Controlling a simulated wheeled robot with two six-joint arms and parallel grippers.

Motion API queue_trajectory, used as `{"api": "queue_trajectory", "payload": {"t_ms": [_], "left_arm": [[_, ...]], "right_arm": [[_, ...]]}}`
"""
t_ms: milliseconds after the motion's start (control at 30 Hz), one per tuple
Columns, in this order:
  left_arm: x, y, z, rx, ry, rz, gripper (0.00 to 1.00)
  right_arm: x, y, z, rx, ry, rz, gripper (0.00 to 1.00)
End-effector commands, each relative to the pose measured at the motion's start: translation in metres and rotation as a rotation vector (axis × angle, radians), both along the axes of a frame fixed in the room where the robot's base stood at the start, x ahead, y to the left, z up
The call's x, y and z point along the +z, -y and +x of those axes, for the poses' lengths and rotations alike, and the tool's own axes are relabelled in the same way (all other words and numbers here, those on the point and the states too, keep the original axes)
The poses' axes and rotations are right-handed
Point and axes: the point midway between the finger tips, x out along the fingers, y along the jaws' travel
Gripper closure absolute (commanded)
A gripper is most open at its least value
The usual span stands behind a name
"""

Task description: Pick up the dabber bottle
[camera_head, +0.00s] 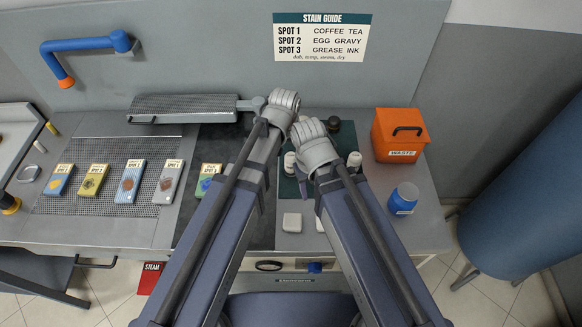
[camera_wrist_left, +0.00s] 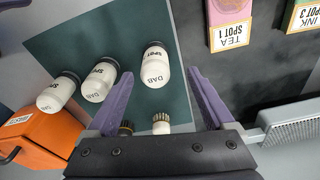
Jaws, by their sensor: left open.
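A second bottle (camera_wrist_left: 99,80) and a third bottle (camera_wrist_left: 58,92) are left of the fingers. My left gripper is open, and I see no contact with a bottle. In the head view, white bottles show beside my wrists, one near the left wrist (camera_head: 290,160) and one at the right (camera_head: 354,160). My right gripper's jaws are hidden behind its wrist.
Two brush-like items (camera_wrist_left: 160,124) show near the gripper's base. An orange waste bin (camera_head: 400,135) and a blue jar (camera_head: 403,198) stand at the right. Several spotted swatches (camera_head: 130,182) lie on the grate at left. White blocks (camera_head: 292,222) lie in front.

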Motion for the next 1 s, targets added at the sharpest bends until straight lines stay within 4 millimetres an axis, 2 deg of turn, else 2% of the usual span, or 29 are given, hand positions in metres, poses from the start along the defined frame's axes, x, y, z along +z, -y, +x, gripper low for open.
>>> {"api": "queue_trajectory", "payload": {"t_ms": [467, 767, 1000], "left_arm": [[-0.049, 0.01, 0.009, 0.0, 0.0, 0.0, 0.14], [-0.05, 0.009, 0.009, 0.0, 0.0, 0.0, 0.14], [-0.05, 0.009, 0.009, 0.0, 0.0, 0.0, 0.39]], "right_arm": [[-0.049, 0.0, 0.0, -0.002, 0.0, 0.0, 0.5], [-0.05, 0.0, 0.0, -0.002, 0.0, 0.0, 0.5], [-0.05, 0.0, 0.0, -0.002, 0.0, 0.0, 0.5]]}}
